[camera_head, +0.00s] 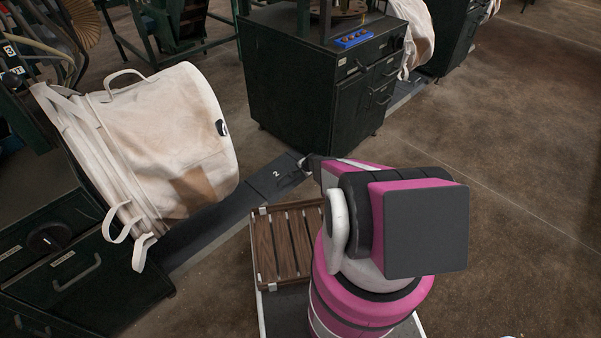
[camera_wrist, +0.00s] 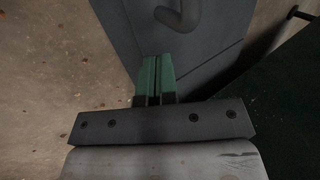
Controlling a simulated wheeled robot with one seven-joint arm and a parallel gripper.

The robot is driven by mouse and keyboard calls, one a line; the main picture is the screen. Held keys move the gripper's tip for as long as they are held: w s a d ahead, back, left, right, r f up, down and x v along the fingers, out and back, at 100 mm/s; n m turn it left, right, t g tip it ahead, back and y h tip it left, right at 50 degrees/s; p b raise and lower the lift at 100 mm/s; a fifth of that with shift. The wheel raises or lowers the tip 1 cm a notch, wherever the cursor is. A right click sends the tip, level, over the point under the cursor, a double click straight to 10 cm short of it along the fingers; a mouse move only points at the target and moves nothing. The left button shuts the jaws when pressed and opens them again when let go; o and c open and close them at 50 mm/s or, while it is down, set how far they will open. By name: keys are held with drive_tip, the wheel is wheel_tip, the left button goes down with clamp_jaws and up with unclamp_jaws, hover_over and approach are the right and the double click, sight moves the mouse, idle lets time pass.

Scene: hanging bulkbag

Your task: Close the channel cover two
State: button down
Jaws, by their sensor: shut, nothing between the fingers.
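Channel cover two is a dark grey plate (camera_head: 268,182) marked with a white "2", set along the floor channel left of my arm in the head view. From this angle it looks about level with the channel, and I cannot tell whether it is fully seated. In the wrist view a grey plate (camera_wrist: 220,50) with a curved handle (camera_wrist: 184,17) lies ahead of the fingers. My gripper (camera_wrist: 154,60) has green fingers pressed together with nothing between them, just short of that handle. In the head view my gripper (camera_head: 305,163) is small and partly hidden by my arm, at the plate's right end.
A dark green cabinet (camera_head: 290,85) stands just behind the channel. A hanging white bulk bag (camera_head: 165,135) is at left, above the channel. A slatted wooden rack (camera_head: 285,245) is beside my arm. Open concrete floor (camera_head: 500,130) lies to the right.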

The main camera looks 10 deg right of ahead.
drive_tip(key=s+d+r, duration=0.5)
drive_tip(key=s+r, duration=0.3)
drive_tip(key=s+a+r+n+g, duration=0.1)
drive_tip(key=s+a+r+n, duration=0.15)
drive_tip(key=r, duration=0.55)
drive_tip(key=s+a+r+n+g, duration=0.1)
drive_tip(key=s+a+r+n, duration=0.1)
drive_tip(key=s+r, duration=0.35)
drive_tip(key=s+a+r+n+g, duration=0.1)
drive_tip(key=a+r+n, duration=0.15)
drive_tip(key=r, duration=0.75)
drive_tip(key=s+a+r+n+g+h, duration=0.1)
drive_tip(key=s+r+n+g+h, duration=0.1)
drive_tip(key=s+r, duration=1.2)
wheel_tip(320, 180, up, 4)
drive_tip(key=shift+a+f+n+h, duration=0.25)
drive_tip(key=shift+n+h, duration=0.55)
drive_tip(key=shift+n, duration=0.3)
drive_tip(key=shift+s, duration=0.1)
